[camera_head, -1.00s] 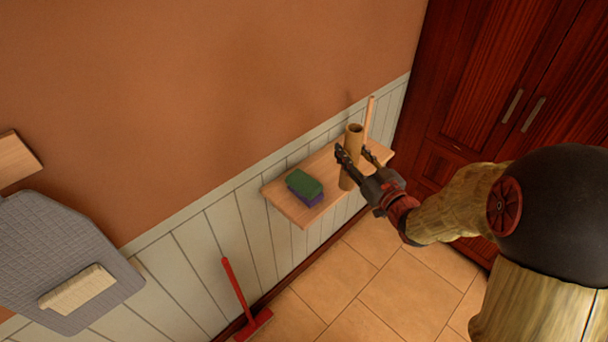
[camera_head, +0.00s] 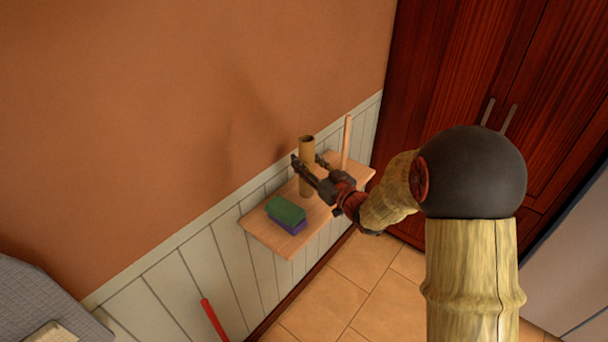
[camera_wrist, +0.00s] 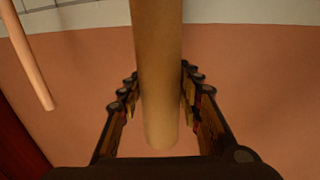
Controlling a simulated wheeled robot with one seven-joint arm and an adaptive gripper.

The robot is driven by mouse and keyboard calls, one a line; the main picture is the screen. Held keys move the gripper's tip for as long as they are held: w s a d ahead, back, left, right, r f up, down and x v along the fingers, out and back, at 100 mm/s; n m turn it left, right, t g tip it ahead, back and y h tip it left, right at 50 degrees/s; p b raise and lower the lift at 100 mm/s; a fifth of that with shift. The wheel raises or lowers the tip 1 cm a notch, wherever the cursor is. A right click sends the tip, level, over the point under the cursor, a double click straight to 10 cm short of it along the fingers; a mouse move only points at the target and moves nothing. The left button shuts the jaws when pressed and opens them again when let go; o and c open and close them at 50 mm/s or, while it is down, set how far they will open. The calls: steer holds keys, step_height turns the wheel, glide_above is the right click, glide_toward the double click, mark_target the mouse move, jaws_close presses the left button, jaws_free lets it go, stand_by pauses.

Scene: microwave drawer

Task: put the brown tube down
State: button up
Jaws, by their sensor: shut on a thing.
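The brown tube (camera_head: 306,150) is an upright hollow cylinder over the wooden wall shelf (camera_head: 266,239). My gripper (camera_head: 309,167) is shut on it, with a finger on each side. In the wrist view the tube (camera_wrist: 157,70) runs down between the two fingers (camera_wrist: 158,95). I cannot tell whether the tube's lower end touches the shelf.
A green and purple sponge (camera_head: 285,210) lies on the shelf, left of the tube. A thin pale wooden rod (camera_head: 346,142) stands at the shelf's right end. A dark red wooden cabinet (camera_head: 440,70) is at the right. A red handle (camera_head: 214,320) stands below the shelf.

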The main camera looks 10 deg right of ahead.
steer(key=shift+w+a+f+b, duration=0.1)
steer(key=shift+w+f+b, duration=0.15)
steer(key=shift+f, duration=0.45)
steer(key=shift+w+f+b, duration=0.1)
steer(key=shift+f+b, duration=0.2)
steer(key=shift+f, duration=0.4)
steer(key=shift+w+a+f+b, duration=0.1)
steer(key=shift+w+f+b, duration=0.15)
steer(key=shift+f, duration=0.45)
steer(key=shift+f, duration=0.2)
steer(key=o, duration=0.7)
steer(key=shift+o, duration=0.2)
